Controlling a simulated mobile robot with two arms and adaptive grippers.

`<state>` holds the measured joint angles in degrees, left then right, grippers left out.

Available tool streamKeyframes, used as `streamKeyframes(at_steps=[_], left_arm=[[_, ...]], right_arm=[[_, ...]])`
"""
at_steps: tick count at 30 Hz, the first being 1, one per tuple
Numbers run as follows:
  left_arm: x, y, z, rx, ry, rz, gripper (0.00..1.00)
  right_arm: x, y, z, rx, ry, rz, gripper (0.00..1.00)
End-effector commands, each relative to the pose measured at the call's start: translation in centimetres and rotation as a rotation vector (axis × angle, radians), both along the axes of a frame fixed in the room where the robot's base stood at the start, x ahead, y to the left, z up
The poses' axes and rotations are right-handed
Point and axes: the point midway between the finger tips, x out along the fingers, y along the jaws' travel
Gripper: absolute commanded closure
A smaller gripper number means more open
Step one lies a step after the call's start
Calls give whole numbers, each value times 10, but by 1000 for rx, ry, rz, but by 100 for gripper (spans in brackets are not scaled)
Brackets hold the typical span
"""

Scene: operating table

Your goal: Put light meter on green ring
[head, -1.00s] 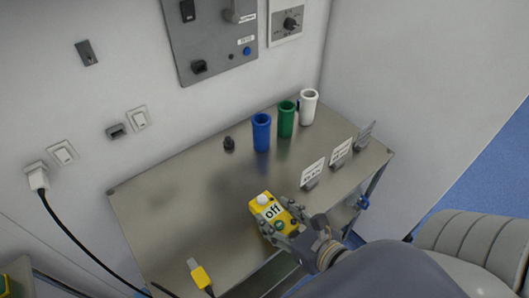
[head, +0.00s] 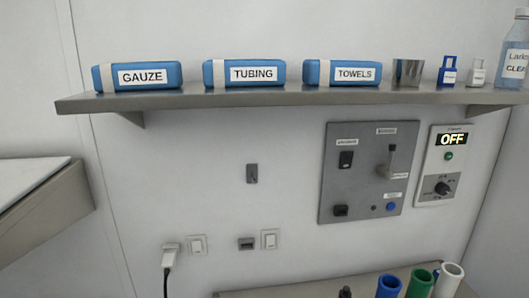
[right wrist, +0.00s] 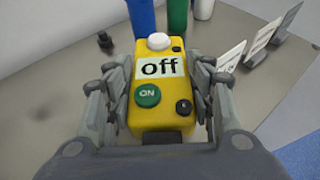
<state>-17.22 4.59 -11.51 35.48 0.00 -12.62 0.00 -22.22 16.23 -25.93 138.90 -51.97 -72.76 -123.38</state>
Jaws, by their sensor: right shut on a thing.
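The light meter (right wrist: 158,112) is a yellow box with a white dome, a label reading "off", a green ON button and a small black knob. In the right wrist view my right gripper (right wrist: 158,82) is shut on it, with fingers against both sides. It is over the steel table (right wrist: 50,130); I cannot tell if it touches. A green cup (right wrist: 178,14) stands beyond it, and its round rim shows in the head view (head: 420,274). No separate green ring shows. My left gripper is not in view.
A blue cup (head: 389,285) and a white cup (head: 450,271) flank the green one. A small black object (right wrist: 104,40) and several upright cards (right wrist: 262,35) stand on the table. Above are a wall panel (head: 350,190), a meter reading OFF (head: 452,139) and a loaded shelf (head: 290,97).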

Motion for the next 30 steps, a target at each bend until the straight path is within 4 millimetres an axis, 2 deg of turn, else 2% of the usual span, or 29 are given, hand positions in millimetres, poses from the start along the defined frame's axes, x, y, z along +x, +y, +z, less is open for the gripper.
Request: streamKeyframes(at_steps=[9, 17, 23, 30], left_arm=[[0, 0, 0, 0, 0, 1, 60], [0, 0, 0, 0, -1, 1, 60], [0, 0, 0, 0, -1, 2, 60], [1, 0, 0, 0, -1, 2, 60]], right_arm=[[15, 26, 37, 8, -7, -256, 85], [14, 56, 67, 1, -5, -387, 85], [12, 64, 76, -4, -4, -417, 85], [11, 65, 76, -2, -1, -421, 85]])
